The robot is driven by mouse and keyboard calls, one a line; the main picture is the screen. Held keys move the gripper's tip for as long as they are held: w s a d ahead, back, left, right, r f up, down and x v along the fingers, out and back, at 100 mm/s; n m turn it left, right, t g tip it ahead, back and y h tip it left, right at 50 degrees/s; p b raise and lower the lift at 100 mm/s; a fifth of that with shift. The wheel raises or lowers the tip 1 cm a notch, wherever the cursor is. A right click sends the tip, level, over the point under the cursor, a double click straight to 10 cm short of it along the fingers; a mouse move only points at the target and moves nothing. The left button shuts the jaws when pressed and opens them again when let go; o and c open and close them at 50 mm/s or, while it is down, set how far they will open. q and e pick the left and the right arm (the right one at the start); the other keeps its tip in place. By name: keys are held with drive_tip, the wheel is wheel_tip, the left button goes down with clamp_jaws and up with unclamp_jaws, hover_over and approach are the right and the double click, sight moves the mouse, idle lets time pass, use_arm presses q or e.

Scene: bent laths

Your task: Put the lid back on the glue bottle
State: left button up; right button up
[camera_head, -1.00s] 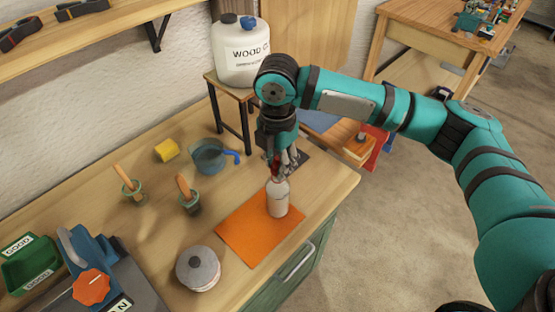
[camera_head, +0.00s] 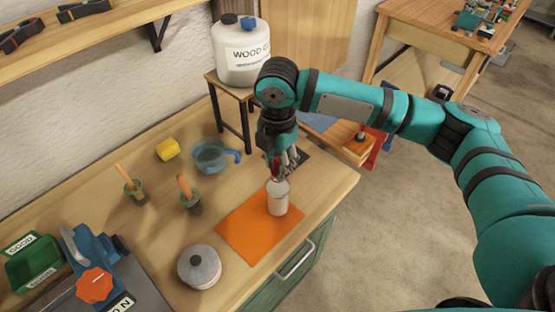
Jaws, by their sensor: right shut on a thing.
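The pale glue bottle (camera_head: 278,199) stands upright on an orange mat (camera_head: 241,231) near the front edge of the wooden bench. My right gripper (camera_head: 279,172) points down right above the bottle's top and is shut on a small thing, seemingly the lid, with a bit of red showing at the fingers. The fingers largely hide this thing, and I cannot tell whether it touches the bottle. My left gripper is not in view.
Left of the mat are two small pots with wooden handles (camera_head: 188,190) (camera_head: 131,186), a blue-handled cup (camera_head: 211,157), a yellow piece (camera_head: 167,149) and a lidded round tin (camera_head: 199,267). A big white jug (camera_head: 240,52) stands on a stool behind.

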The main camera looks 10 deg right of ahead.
drive_tip(key=shift+p, duration=0.55)
idle(0.6)
idle(0.4)
drive_tip(key=o, duration=1.3)
wheel_tip(320, 180, up, 7)
drive_tip(key=p, duration=0.8)
clamp_jaws()
idle(0.5)
